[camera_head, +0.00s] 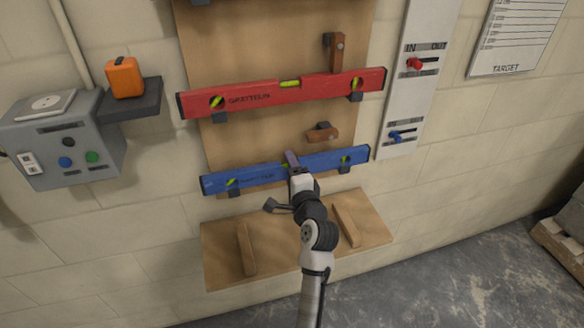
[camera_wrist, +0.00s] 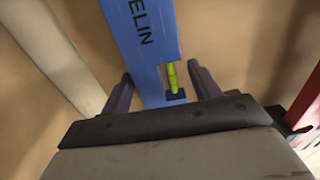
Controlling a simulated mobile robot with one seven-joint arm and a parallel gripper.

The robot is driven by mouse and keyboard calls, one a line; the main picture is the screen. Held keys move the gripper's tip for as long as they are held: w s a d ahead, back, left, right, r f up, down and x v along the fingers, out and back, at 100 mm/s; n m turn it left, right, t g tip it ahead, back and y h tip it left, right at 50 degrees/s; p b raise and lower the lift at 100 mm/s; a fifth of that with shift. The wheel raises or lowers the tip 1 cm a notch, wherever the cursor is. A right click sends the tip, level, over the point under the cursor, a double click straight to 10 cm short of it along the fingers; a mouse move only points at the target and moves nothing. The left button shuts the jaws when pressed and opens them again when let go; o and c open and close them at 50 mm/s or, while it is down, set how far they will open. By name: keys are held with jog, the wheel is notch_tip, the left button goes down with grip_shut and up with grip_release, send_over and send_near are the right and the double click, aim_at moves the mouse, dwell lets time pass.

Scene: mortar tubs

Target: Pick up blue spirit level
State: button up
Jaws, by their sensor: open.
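The blue spirit level (camera_head: 246,178) lies across the lower part of the wooden board, held on small dark brackets, its right end a little higher in the picture. My gripper (camera_head: 287,178) is at the middle of the level, in front of it. In the wrist view the blue level (camera_wrist: 143,40) runs between the two dark fingers of my gripper (camera_wrist: 161,88), with its yellow-green vial near the right finger. The fingers stand open on either side of it, with gaps visible. My gripper hides part of the level's middle in the head view.
A red spirit level (camera_head: 255,96) hangs above on the same wooden board (camera_head: 290,50), with a wooden peg (camera_head: 322,132) between the levels. A wooden ledge (camera_head: 215,262) juts out below. A grey switch box (camera_head: 75,135) and an orange device (camera_head: 124,78) on a shelf are left.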

jog(key=shift+c, duration=0.3)
jog(key=c, duration=0.8)
jog(key=shift+r+p, duration=1.1)
jog(key=shift+r, duration=0.1)
jog(key=shift+v, duration=5.05)
